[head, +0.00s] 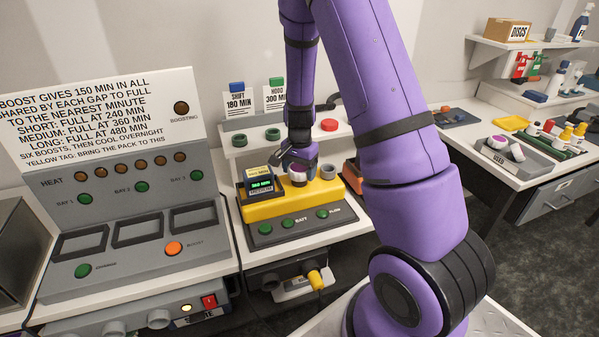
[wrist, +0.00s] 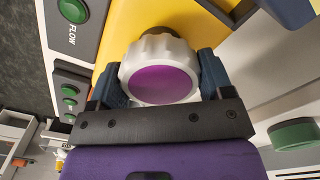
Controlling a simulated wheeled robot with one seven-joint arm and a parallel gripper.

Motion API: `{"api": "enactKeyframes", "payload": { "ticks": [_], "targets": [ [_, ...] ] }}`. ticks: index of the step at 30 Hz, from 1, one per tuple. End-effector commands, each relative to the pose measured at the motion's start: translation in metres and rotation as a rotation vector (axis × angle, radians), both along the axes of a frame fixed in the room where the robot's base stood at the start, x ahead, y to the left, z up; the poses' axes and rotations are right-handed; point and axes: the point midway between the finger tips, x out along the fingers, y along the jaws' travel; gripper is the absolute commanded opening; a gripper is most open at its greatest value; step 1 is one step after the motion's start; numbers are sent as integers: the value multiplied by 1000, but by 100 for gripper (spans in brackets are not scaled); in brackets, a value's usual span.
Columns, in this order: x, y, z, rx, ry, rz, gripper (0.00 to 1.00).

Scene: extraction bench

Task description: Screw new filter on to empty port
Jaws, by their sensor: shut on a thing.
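The filter, a white knobbed cap with a purple disc (wrist: 162,84), sits between the two dark blue fingers of my gripper (wrist: 158,72) in the wrist view. My gripper is shut on it. In the head view my gripper (head: 300,157) is over the yellow unit (head: 290,207), with the filter (head: 297,177) at the unit's top. A dark round part shows just behind the filter in the wrist view; I cannot tell whether it is seated on a port. A second round fitting (head: 327,172) stands to its right on the unit.
A battery pack with a green display (head: 261,185) stands on the unit's left. A grey heater panel with a sign (head: 120,200) is at left. A shelf with green and red round pieces (head: 329,125) is behind. A tray marked USED (head: 500,158) is on the right bench.

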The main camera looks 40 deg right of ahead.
Motion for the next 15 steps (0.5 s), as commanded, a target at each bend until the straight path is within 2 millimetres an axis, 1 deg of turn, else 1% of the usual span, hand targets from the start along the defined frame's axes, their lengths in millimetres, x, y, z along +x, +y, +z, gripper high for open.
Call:
{"api": "enactKeyframes", "payload": {
  "ticks": [6,7,8,9,10,15],
  "targets": [
    [0,0,0,0,-1,-7,45],
    [0,0,0,0,-1,-7,78],
    [0,0,0,0,-1,-6,85],
    [0,0,0,0,-1,-6,94],
    [0,0,0,0,-1,-6,100],
    [0,0,0,0,0,-5,100]
  ]
}}
